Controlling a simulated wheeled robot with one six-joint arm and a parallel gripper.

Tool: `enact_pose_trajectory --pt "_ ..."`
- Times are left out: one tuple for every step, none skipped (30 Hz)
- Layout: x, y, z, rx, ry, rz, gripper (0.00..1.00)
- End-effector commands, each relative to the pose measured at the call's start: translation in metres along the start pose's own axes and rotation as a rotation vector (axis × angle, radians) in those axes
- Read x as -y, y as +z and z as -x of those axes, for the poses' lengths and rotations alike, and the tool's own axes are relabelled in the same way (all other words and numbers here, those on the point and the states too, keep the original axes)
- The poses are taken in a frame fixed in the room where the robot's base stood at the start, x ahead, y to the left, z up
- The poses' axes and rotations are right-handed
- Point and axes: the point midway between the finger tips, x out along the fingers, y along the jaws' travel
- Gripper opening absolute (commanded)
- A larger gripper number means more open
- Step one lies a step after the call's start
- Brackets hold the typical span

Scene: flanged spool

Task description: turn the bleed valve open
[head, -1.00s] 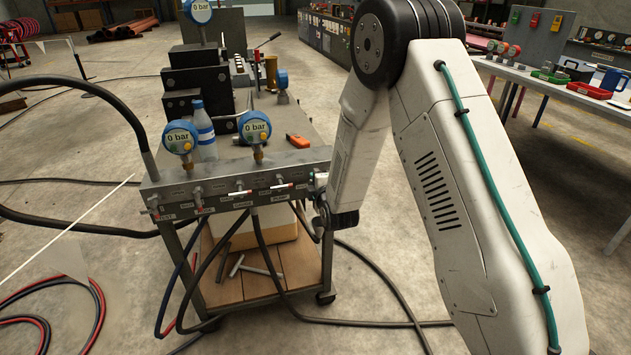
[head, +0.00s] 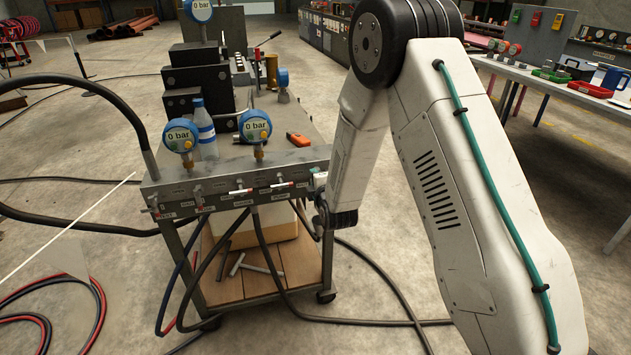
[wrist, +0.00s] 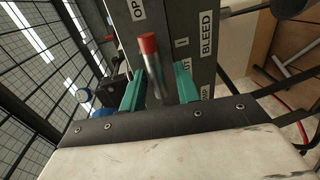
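The bleed valve's lever (wrist: 153,66) is a metal rod with a red tip, seen in the wrist view against a dark block. A BLEED label (wrist: 207,35) is on this block, and a partly cut-off OPEN label (wrist: 138,9) is near the red tip. My gripper (wrist: 159,82) has its two green fingers apart, one on either side of the lever; I see a gap on the right side and cannot tell about contact on the left. In the head view my gripper (head: 318,183) is at the right end of the grey manifold (head: 240,173); the bleed lever cannot be made out there.
Several other small valves with red-and-white handles line the manifold front. Two blue gauges, one at the left (head: 181,135) and one at the right (head: 255,126), read 0 bar. A bottle (head: 203,130) stands behind them. Black hoses (head: 262,245) hang below the manifold and trail over the floor.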

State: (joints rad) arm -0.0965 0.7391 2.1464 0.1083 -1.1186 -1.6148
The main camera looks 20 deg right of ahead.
Motion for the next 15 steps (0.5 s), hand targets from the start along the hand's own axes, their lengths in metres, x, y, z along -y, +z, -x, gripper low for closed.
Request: enact_pose_trajectory --pt "0.0 0.0 0.0 0.0 0.001 0.0 0.32" --pt "0.0 0.0 0.0 0.0 0.001 0.0 0.32" --pt "0.0 0.0 0.001 0.0 0.0 0.0 0.32" --pt "0.0 0.0 0.003 0.0 0.0 0.0 0.32" --pt "0.0 0.0 0.005 0.0 0.0 0.0 0.32" --pt "0.0 0.0 0.009 0.0 0.0 0.0 0.32" --pt "0.0 0.0 0.013 0.0 0.0 0.0 0.32" --pt "0.0 0.0 0.018 0.0 0.0 0.0 0.32" --pt "0.0 0.0 0.025 0.0 0.0 0.0 0.32" --pt "0.0 0.0 0.031 -0.001 -0.001 0.0 0.32" --pt "-0.001 0.0 0.036 -0.001 0.0 0.0 0.32" --pt "0.0 -0.001 0.043 -0.001 -0.001 0.0 0.32" --pt "0.0 -0.001 0.048 -0.001 -0.001 0.0 0.32" --pt "0.0 0.0 0.053 -0.001 -0.001 0.0 0.32" --pt "0.0 -0.001 0.059 -0.001 0.0 0.0 0.32"
